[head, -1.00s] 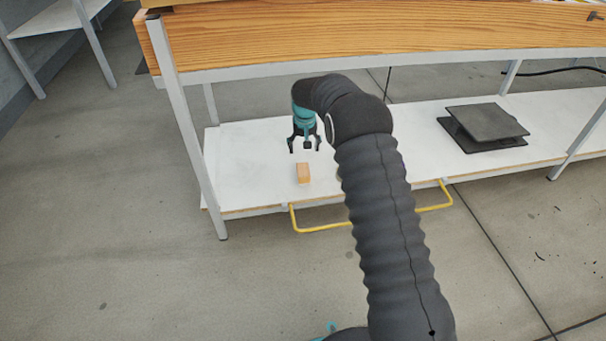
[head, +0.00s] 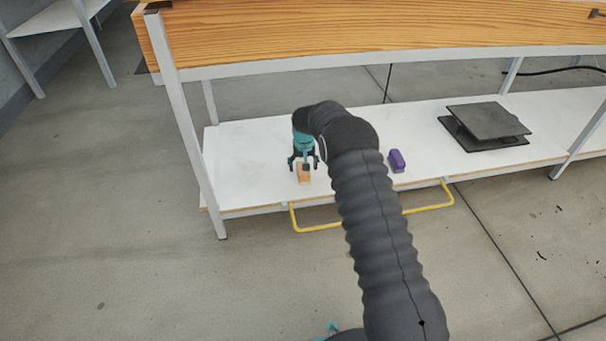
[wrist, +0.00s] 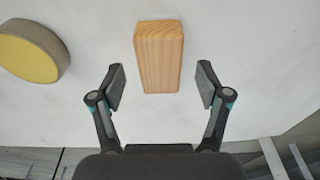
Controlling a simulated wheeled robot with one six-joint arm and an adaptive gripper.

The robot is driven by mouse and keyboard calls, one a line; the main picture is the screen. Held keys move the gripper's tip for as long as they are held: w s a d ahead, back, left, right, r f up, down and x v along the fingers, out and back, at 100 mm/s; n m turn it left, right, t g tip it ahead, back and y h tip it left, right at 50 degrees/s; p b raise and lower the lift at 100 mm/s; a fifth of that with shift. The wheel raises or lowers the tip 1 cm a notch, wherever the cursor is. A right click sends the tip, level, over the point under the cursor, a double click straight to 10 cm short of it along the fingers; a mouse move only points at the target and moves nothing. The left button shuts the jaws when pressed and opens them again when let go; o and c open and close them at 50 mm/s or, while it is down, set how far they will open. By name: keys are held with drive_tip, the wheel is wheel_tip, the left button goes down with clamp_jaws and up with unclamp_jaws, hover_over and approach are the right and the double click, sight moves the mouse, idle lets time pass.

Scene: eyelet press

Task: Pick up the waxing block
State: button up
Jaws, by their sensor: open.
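A small wood-grained block (head: 305,178), seemingly the waxing block, lies on the white lower shelf near its front left part. In the wrist view the block (wrist: 158,58) is upright in the picture, with its near end between the fingertips. My gripper (head: 303,165) points down over the block in the head view and covers part of it. In the wrist view my gripper (wrist: 162,84) is open, with a gap between the block and each finger. No finger visibly touches it.
A purple object (head: 397,160) lies on the shelf (head: 250,150) right of my arm. A round yellow-topped grey disc (wrist: 30,52) lies left of the block. A dark folded plate stand (head: 485,125) is further right. A yellow rail (head: 330,228) runs along the front; a wooden bench top (head: 350,35) is above.

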wheel_tip(320, 180, down, 3)
drive_tip(key=shift+w, duration=0.15)
drive_tip(key=c, duration=1.3)
drive_tip(key=shift+o, duration=0.2)
drive_tip(key=shift+r, duration=0.1)
drive_tip(key=shift+r, duration=0.4)
wheel_tip(320, 180, up, 4)
drive_tip(key=shift+f, duration=0.2)
drive_tip(key=d+r, duration=0.3)
drive_tip(key=d, duration=0.2)
drive_tip(key=s+d+r+p, duration=0.1)
drive_tip(key=d+r, duration=0.2)
drive_tip(key=d, duration=0.3)
drive_tip(key=shift+d+r, duration=0.25)
drive_tip(key=shift+d, duration=0.05)
